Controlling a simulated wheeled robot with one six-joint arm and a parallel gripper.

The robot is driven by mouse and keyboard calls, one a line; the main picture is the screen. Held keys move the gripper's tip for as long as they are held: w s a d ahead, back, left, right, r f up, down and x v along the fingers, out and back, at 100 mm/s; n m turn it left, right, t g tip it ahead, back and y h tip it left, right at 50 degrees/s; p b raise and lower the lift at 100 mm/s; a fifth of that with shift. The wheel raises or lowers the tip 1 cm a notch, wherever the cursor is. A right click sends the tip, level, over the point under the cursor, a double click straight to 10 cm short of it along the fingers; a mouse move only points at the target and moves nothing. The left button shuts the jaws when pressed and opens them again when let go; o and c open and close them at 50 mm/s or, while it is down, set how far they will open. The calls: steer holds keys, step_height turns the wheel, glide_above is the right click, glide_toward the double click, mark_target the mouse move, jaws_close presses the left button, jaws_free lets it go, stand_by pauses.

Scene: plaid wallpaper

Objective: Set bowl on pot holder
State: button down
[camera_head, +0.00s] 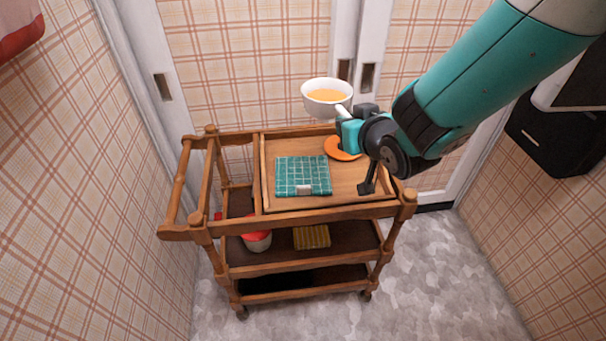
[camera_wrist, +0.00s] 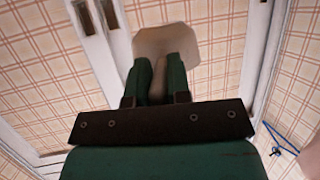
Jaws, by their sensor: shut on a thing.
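A white bowl (camera_head: 326,104) with orange-yellow contents is held up above the back right of the wooden cart's top. My gripper (camera_head: 345,119) is shut on the bowl at its near right side. In the wrist view the bowl (camera_wrist: 168,38) shows as a pale shape beyond the gripper's fingers (camera_wrist: 158,80). The pot holder (camera_head: 303,176), a teal square with a white grid and a small pale tag, lies flat on the cart's top, below and in front of the bowl. Nothing lies on it.
An orange disc-like item (camera_head: 341,148), partly hidden by my gripper, lies on the wooden cart's top (camera_head: 277,205), right of the pot holder. Raised wooden edges surround the top. A red-and-white container (camera_head: 257,239) and a yellowish block (camera_head: 312,236) stand on the lower shelf. Walls and doors are close behind.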

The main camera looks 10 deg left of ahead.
steer(key=shift+n+g+y, duration=0.3)
steer(key=shift+n+y, duration=0.1)
steer(key=shift+y, duration=0.1)
steer(key=f+b, duration=0.1)
steer(key=f, duration=0.5)
steer(key=a+f+b, duration=0.1)
steer(key=f, duration=0.5)
steer(key=w+f+b, duration=0.1)
steer(key=f, duration=0.5)
steer(key=shift+a+f, duration=0.25)
steer(key=shift+a, duration=0.15)
steer(key=shift+f+b, duration=0.15)
steer(key=shift+b, duration=0.15)
steer(key=c, duration=1.1)
jaws_free()
